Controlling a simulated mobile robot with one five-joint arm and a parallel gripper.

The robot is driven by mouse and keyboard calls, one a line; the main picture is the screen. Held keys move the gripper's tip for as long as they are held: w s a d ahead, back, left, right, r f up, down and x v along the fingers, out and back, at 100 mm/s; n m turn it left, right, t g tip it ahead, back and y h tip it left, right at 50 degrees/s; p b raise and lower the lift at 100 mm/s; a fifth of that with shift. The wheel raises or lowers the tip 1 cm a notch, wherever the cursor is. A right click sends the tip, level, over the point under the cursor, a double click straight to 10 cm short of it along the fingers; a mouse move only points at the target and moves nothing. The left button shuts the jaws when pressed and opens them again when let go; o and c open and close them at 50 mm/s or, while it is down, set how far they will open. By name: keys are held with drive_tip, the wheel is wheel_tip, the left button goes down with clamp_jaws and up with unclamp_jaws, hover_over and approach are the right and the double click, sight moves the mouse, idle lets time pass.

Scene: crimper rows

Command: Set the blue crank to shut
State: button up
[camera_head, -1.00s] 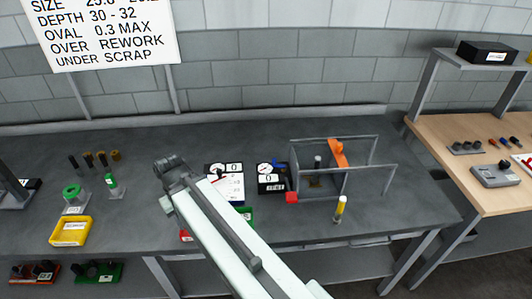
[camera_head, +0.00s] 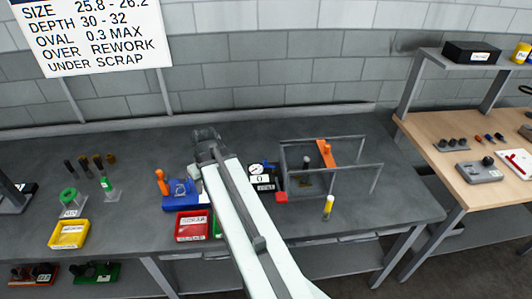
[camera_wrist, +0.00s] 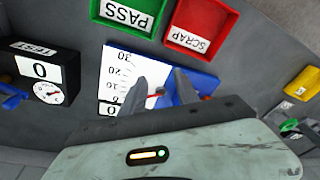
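A small blue part, apparently the blue crank (camera_head: 271,168), shows at the black box with a white dial and a 0 (camera_head: 260,180), just right of my arm in the head view. In the wrist view the blue crank (camera_wrist: 12,98) is at the left edge, partly cut off, beside the black TEST box (camera_wrist: 45,72). Its exact setting cannot be told. My gripper (camera_wrist: 160,80) is open and empty, over the white scale panel (camera_wrist: 118,72) and a blue base (camera_wrist: 198,88), to the right of the crank in the wrist view.
A red SCRAP tray (camera_head: 193,225) and a green PASS tray (camera_wrist: 130,14) lie near the bench front. An orange-handled tool (camera_head: 161,182) stands left of my arm.

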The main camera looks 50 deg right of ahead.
drive_tip(key=s+d+r+m+t+p, duration=0.1)
drive_tip(key=s+d+r, duration=0.1)
drive_tip(key=d, duration=0.6)
drive_tip(key=s+d+r+t+p, duration=0.1)
drive_tip(key=s+d+r, duration=0.15)
drive_tip(key=d, duration=0.55)
drive_tip(key=h+p, duration=0.2)
approach(265, 160)
drive_tip(key=shift+m, duration=0.4)
drive_tip(key=b+x, duration=0.8)
drive_tip(key=x, duration=0.1)
drive_tip(key=shift+r, duration=0.1)
clamp_jaws()
